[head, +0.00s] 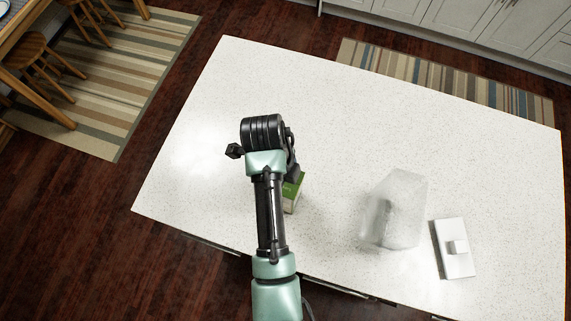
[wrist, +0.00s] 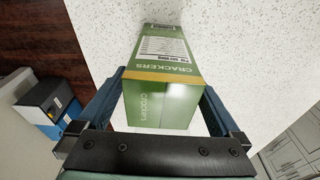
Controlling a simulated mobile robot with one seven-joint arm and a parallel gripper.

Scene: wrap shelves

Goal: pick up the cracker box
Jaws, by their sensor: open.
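The cracker box (wrist: 165,60) is green with a yellow band and a white label panel, and it reads "CRACKERS". In the wrist view it lies between the two blue fingers of my gripper (wrist: 163,82), which is open with one finger on each side. I cannot tell whether either finger touches it. In the head view the box (head: 293,194) is on the white speckled counter (head: 330,110), mostly hidden behind my arm. My gripper's fingers are hidden there by the arm too.
A clear, crumpled-looking wrapped item (head: 396,208) stands on the counter to the right of the box. A flat white piece with a raised knob (head: 456,248) lies further right. The far part of the counter is bare. Wooden stools (head: 45,70) stand at the upper left.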

